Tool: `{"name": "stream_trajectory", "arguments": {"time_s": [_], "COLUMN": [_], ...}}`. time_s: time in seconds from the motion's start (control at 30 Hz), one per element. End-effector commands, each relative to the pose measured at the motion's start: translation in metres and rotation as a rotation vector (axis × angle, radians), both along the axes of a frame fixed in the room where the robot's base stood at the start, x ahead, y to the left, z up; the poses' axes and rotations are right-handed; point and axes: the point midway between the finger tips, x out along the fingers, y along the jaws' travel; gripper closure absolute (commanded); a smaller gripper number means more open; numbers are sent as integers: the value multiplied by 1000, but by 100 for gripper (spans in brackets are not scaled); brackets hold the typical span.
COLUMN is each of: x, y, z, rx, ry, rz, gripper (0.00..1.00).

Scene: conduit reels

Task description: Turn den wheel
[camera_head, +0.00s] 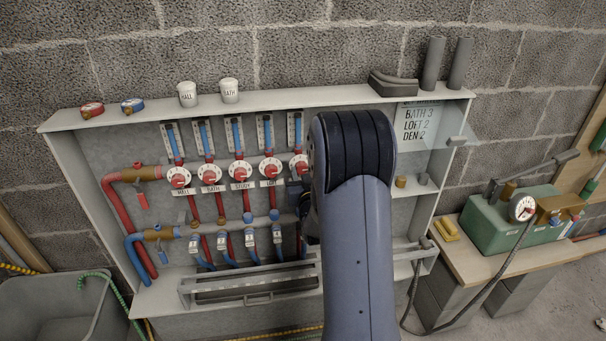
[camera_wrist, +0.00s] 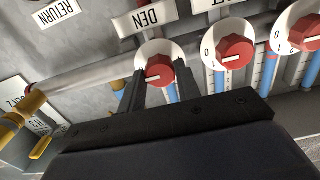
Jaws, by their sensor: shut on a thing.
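The den wheel (camera_wrist: 159,68) is a red knob on a white round dial under the DEN label (camera_wrist: 146,19) in the wrist view. A white mark shows on the knob. The two dark fingers of my gripper (camera_wrist: 161,84) are shut on it, one at each side. The fingers cover parts of the dial, and I cannot read its numbers.
Neighbouring red wheels (camera_head: 241,171) stand close in a row on the manifold, with blue flow gauges (camera_head: 235,132) above. A green pump (camera_head: 500,222) stands on a bench at the right.

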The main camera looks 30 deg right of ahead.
Motion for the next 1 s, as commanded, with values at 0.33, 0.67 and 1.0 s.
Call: {"name": "stream_trajectory", "arguments": {"time_s": [0.33, 0.67, 1.0], "x": [0, 0, 0], "y": [0, 0, 0], "z": [0, -4, -6], "rx": [-5, -122, -408], "ry": [1, 30, 111], "rz": [0, 0, -1], "gripper": [91, 91, 91]}}
